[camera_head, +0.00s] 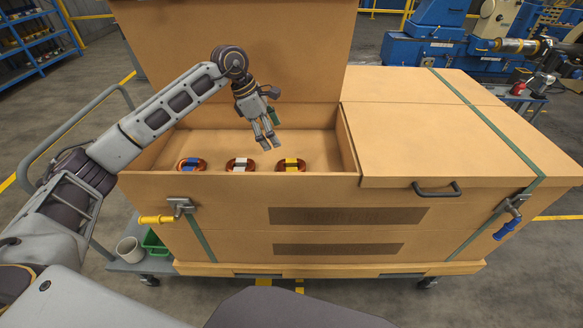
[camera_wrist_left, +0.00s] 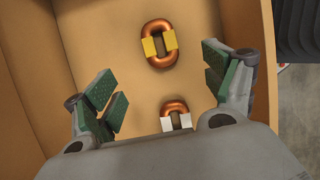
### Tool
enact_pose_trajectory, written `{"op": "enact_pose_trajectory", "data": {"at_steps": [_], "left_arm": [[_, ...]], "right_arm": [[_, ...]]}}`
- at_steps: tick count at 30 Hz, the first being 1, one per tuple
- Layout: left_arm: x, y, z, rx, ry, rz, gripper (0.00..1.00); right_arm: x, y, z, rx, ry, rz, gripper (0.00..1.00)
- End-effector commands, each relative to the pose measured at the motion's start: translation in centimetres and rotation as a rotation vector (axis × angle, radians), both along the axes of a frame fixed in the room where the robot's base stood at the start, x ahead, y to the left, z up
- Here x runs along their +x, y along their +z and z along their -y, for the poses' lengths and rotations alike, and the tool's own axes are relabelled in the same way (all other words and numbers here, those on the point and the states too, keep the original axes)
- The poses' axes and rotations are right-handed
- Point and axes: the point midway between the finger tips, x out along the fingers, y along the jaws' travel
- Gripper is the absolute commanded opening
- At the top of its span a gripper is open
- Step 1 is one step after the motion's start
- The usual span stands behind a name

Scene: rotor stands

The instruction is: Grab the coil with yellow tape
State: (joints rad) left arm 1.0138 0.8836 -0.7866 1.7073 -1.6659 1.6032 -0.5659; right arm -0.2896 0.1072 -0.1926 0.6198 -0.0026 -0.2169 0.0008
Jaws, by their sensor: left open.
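The coil with yellow tape (camera_head: 291,165) is a copper ring lying in the open wooden crate (camera_head: 262,187), at the right of a row of coils. In the left wrist view the same coil (camera_wrist_left: 159,43) lies flat on the crate floor, ahead of and between my fingers. My left gripper (camera_head: 269,140) is open and empty, above the crate, with its fingers pointing down. Its green finger pads also show in the left wrist view (camera_wrist_left: 160,85). My right gripper (camera_head: 555,75) shows partly at the right edge, too small to judge.
A coil with white tape (camera_head: 239,165) and one with blue tape (camera_head: 191,164) lie left of the yellow one. The raised lid (camera_head: 235,50) stands behind the crate. A closed lid section (camera_head: 450,130) with a handle covers its right part.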

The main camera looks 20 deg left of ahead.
Motion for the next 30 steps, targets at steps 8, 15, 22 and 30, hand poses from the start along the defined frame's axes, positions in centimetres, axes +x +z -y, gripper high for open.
{"op": "enact_pose_trajectory", "data": {"at_steps": [8, 15, 22, 30], "left_arm": [[0.3, -2.6, 1.1, -0.001, -0.002, -0.003, 0.84], [0.7, -5.5, 2.3, -0.001, -0.002, -0.003, 0.84], [1.0, -7.4, 3.0, -0.002, 0.0, -0.002, 0.84], [1.0, -7.7, 3.1, -0.001, 0.0, -0.001, 0.84]], "right_arm": [[-0.8, 0.3, 0.0, 0.0, 0.0, -0.009, 0.0], [-0.7, 0.7, -0.3, 0.002, 0.0, -0.009, 0.0], [-0.4, 0.9, -0.8, 0.009, 0.0, -0.005, 0.0], [-0.3, 0.9, -0.9, 0.009, 0.0, -0.004, 0.0]]}}
